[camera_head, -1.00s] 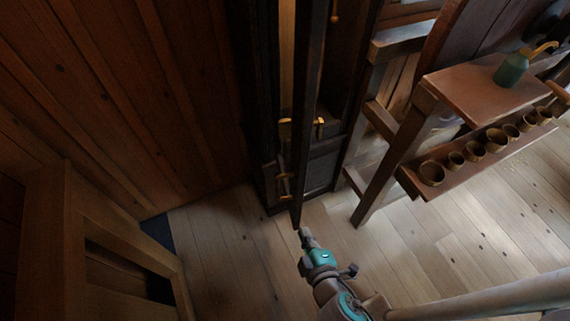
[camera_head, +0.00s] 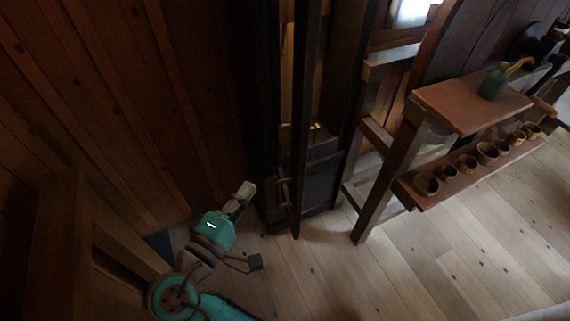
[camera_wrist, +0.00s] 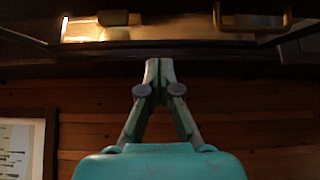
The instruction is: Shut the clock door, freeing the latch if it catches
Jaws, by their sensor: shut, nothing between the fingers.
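The tall dark wooden clock (camera_head: 325,190) stands upright in the middle of the head view. Its narrow door (camera_head: 304,120) shows almost edge-on and stands open, with a lit gap to its left. A brass fitting, perhaps the latch (camera_head: 284,190), sits low beside the door; whether it catches cannot be told. My gripper (camera_head: 248,190) is left of the door, low by the clock's left side, apart from the door in this view. In the wrist view the gripper (camera_wrist: 160,64) is shut and empty, below a dark wooden edge. A brass loop handle (camera_wrist: 252,27) shows beyond it.
A wooden frame (camera_head: 110,240) stands at lower left. The plank floor (camera_head: 400,270) at front right is clear.

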